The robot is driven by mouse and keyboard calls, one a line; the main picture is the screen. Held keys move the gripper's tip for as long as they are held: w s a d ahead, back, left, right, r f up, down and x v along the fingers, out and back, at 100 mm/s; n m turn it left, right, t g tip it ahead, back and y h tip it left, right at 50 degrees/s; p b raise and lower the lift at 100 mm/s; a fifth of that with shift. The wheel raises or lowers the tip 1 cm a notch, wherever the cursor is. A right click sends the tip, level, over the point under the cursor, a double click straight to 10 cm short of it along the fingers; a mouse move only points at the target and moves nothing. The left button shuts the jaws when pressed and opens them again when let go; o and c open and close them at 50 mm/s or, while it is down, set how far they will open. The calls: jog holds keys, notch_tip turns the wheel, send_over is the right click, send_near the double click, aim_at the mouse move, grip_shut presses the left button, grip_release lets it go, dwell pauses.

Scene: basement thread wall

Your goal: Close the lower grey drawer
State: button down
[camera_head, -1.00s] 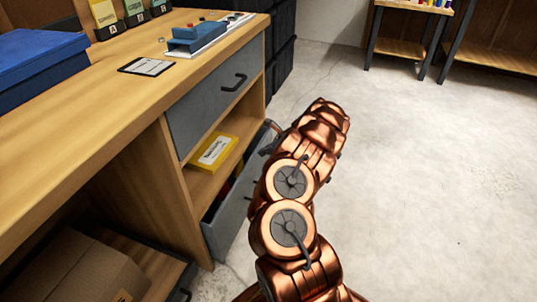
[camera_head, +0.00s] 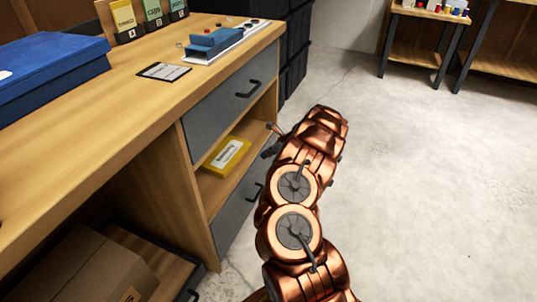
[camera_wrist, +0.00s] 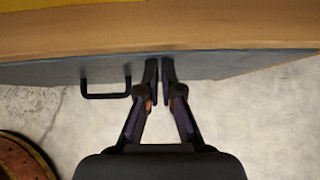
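The lower grey drawer (camera_head: 236,222) is in the wooden bench, below the open shelf. Its front looks flush or nearly flush with the bench, and its inside no longer shows. Its dark handle (camera_head: 253,192) is partly beside my arm; the drawer's right part is hidden behind my arm. In the wrist view the drawer front is a thin grey strip (camera_wrist: 220,66) with the handle (camera_wrist: 105,93) left of my fingers. My gripper (camera_wrist: 161,64) is shut and empty, its fingertips overlapping the front; contact is likely but not certain.
The upper grey drawer (camera_head: 222,105) is shut. A yellow box (camera_head: 226,155) lies on the shelf between the drawers. A cardboard box (camera_head: 85,277) sits in an open tray at lower left. Free concrete floor (camera_head: 430,190) lies to the right.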

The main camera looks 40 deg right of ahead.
jog(key=shift+w+a, duration=0.3)
jog(key=shift+a, duration=0.15)
jog(key=s+d+r+p, duration=0.5)
jog(key=s+d+r, duration=0.1)
jog(key=s, duration=0.4)
jog(key=shift+d+r+p, duration=0.3)
jog(key=shift+d+r, duration=0.05)
jog(key=shift+r, duration=0.2)
